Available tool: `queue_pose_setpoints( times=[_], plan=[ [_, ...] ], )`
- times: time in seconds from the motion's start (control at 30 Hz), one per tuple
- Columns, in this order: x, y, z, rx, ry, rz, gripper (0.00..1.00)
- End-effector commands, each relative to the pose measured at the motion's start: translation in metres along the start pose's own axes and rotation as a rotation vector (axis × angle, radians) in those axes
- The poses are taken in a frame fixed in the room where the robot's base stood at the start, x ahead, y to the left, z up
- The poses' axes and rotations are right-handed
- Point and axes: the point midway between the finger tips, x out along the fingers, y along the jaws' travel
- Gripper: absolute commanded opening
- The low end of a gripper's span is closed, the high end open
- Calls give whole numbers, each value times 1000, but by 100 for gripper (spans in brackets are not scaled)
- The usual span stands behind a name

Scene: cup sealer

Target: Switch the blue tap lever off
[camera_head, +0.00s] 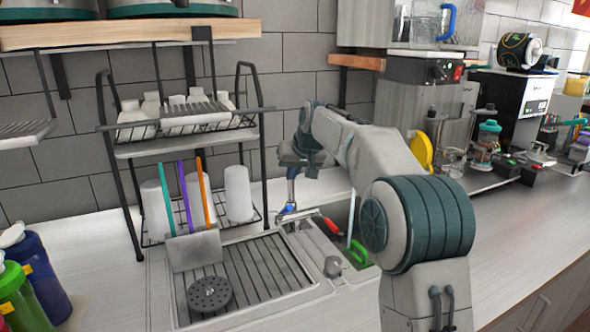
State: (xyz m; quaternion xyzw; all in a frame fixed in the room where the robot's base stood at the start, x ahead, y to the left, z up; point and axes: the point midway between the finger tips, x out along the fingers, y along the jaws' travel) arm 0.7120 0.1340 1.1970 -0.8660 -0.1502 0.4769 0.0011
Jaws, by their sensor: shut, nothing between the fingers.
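The tap (298,215) stands at the back edge of the sink, behind the draining board. Its small blue lever (289,208) shows at the left of the tap. A red handle (331,225) shows to the right of the tap. My gripper (291,197) points down from the end of my arm, directly above the blue lever. Its fingers look closed and empty. The fingertips are small and close to the lever; I cannot tell whether they touch it. My wrist and forearm hide part of the wall and counter behind.
A metal dish rack (135,200) with white cups stands left of the tap. The draining board (245,270) holds a dark round strainer (209,293). A green handle (358,253) lies in the sink. Coloured bottles (40,275) stand at far left, machines at right.

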Motion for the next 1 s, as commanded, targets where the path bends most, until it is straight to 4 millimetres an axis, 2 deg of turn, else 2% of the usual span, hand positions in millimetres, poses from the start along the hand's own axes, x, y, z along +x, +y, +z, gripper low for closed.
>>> queue_pose_setpoints(
  times=[0.1,0.27,0.6,1.0],
  plan=[
    [27,0,0,2,-6,0,0],
    [59,0,2,1,-4,0,0],
    [64,1,33,0,-1,1,0],
    [65,0,39,1,0,1,0]
  ],
)
